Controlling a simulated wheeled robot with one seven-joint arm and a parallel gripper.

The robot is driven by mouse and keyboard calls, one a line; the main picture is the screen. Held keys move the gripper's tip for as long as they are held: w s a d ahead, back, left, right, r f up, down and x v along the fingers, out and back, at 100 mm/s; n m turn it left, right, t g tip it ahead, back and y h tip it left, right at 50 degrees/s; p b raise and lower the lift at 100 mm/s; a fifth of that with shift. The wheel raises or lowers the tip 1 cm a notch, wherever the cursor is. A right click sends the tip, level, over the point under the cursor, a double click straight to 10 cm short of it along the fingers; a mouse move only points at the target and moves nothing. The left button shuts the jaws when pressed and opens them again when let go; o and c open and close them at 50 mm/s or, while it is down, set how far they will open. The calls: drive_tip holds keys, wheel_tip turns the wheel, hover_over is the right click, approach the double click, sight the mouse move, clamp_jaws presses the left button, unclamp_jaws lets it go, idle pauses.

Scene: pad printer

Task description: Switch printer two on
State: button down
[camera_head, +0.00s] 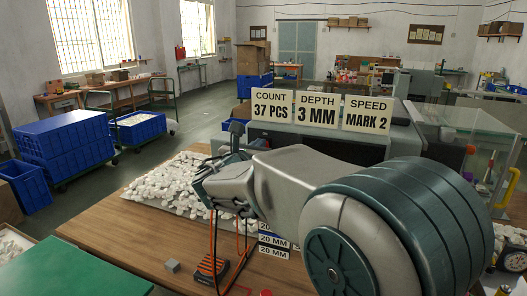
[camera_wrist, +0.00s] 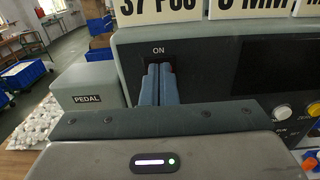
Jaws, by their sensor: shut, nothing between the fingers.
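A grey printer with a dark front panel stands behind my arm in the head view (camera_head: 405,142); its front also fills much of the wrist view (camera_wrist: 122,45). No number naming it printer two can be read. Its ON label (camera_wrist: 158,50) sits above a small dark switch opening, mostly hidden behind my fingers. My gripper (camera_wrist: 161,70) is shut and empty, its two blue fingertips together right at that opening, just below the label. I cannot tell whether they touch the switch, or how the switch is set. In the head view my arm hides this spot.
A grey box marked PEDAL (camera_wrist: 88,86) stands left of my fingers. A white knob (camera_wrist: 284,111) is on the panel's right. Signs (camera_head: 318,107) stand on top of the printer. White pieces lie on a tray (camera_head: 148,207) on the wooden table (camera_head: 110,235).

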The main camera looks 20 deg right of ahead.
drive_tip(key=shift+w+d, duration=0.2)
drive_tip(key=b+v, duration=0.3)
drive_tip(key=v, duration=1.4)
drive_tip(key=shift+s+a+b, duration=0.15)
drive_tip(key=shift+s+b, duration=0.05)
drive_tip(key=shift+b, duration=0.2)
drive_tip(key=s+d+f+m+g+y, duration=0.1)
drive_tip(key=s+d+f+m+g, duration=0.35)
drive_tip(key=d+f+m, duration=0.2)
drive_tip(key=s+d+f+m+g+y, duration=0.2)
drive_tip(key=s+d+f+m+g, duration=0.25)
drive_tip(key=f+m, duration=0.3)
drive_tip(key=s+a+f+m+g+y, duration=0.2)
drive_tip(key=s+f+m+y, duration=0.5)
drive_tip(key=f+m, duration=0.3)
drive_tip(key=m, duration=0.4)
drive_tip(key=shift+s+a+m+y, duration=0.3)
drive_tip(key=shift+s+a+m, duration=0.1)
